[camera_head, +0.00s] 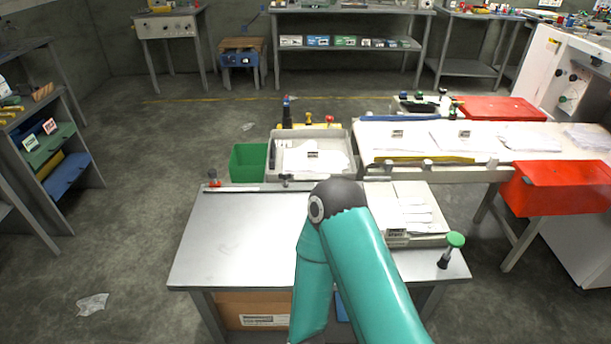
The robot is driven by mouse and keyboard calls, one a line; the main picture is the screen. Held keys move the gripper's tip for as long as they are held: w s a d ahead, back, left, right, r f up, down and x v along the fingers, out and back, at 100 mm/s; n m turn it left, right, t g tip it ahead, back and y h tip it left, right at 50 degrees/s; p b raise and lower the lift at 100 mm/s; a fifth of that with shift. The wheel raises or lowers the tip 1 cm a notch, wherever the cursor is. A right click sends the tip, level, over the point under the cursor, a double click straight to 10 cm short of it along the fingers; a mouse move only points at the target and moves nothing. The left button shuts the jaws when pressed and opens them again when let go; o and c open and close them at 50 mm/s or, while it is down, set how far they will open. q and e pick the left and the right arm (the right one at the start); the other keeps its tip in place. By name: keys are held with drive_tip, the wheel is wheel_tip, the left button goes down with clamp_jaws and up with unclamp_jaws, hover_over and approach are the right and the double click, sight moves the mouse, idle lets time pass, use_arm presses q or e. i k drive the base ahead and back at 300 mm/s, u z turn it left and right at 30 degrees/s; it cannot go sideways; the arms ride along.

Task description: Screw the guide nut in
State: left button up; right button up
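No guide nut can be made out for certain. A green-topped knob on a dark stem (452,247) stands at the right front corner of the metal table (245,240). A small dark fitting with a red top (213,178) sits at the table's far left corner, by a thin rod (232,189) along the back edge. One of my teal arms rises from the bottom, bends at a dark grey joint above the table, and folds back down. It hides the table's middle. Neither gripper is visible.
A tray with papers (420,240) lies on the table's right. Behind stand a grey bin with white film (275,165), a green bin (246,164) and a long bench (500,133) with white sheets. A red box (560,188) is at right. The table's left half is clear.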

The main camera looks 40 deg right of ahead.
sight(285, 177)
drive_tip(key=u, duration=1.35)
drive_tip(key=i, duration=0.1)
drive_tip(key=z, duration=2.45)
